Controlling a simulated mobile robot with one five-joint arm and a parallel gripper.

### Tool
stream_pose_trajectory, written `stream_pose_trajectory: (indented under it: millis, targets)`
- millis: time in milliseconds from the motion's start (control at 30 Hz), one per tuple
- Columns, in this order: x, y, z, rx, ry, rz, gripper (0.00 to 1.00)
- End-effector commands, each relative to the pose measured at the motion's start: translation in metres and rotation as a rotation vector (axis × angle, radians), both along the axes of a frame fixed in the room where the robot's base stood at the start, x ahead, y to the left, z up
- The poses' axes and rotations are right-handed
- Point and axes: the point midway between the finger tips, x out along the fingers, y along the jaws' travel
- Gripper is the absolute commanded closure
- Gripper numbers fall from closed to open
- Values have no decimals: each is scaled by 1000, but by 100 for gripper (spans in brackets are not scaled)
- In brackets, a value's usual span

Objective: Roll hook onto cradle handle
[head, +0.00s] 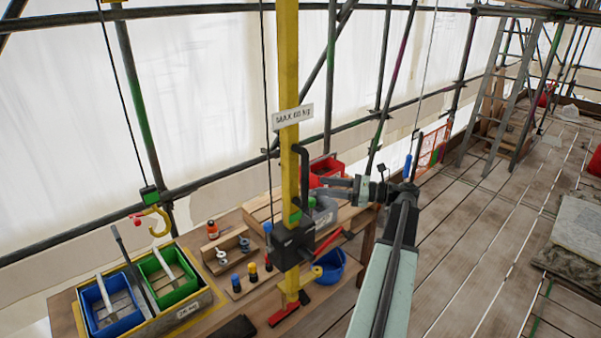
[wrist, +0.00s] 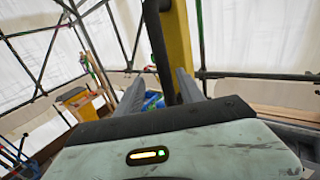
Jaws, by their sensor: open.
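A yellow hook (head: 156,222) hangs on a cable at the left, under a small green-and-black block, above the back of the cradle. The cradle (head: 187,313) is a yellow-edged tray holding a blue bin and a green bin. A dark bar (head: 130,260), perhaps its handle, rises at a slant between the bins. The hook looks apart from it. My gripper (head: 332,188) points left toward the yellow post (head: 289,60) and its black bent lever (head: 304,165). In the wrist view, the open fingers (wrist: 158,92) have the black lever (wrist: 158,45) between or just beyond them; contact is unclear.
The post carries a black box (head: 293,243) and a weight-limit sign. Scaffold poles stand behind; the plank floor at right is partly clear, with a ladder (head: 505,100) farther back.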

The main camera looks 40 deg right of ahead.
Motion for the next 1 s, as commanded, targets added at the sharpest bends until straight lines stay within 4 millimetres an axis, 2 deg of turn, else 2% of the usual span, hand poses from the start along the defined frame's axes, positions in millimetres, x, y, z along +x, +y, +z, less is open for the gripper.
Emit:
stream_pose_trajectory:
  millis: [33,233,333,633,800,1000]
  targets:
    - [-5,-5,6,3,-3,-11,55]
    - [-6,-6,6,4,-6,-16,55]
    - [3,-1,5,4,-6,-18,55]
    - [47,23,5,4,-6,-21,55]
    - [56,28,5,4,-6,-24,55]
    - [56,27,5,4,-6,-25,55]
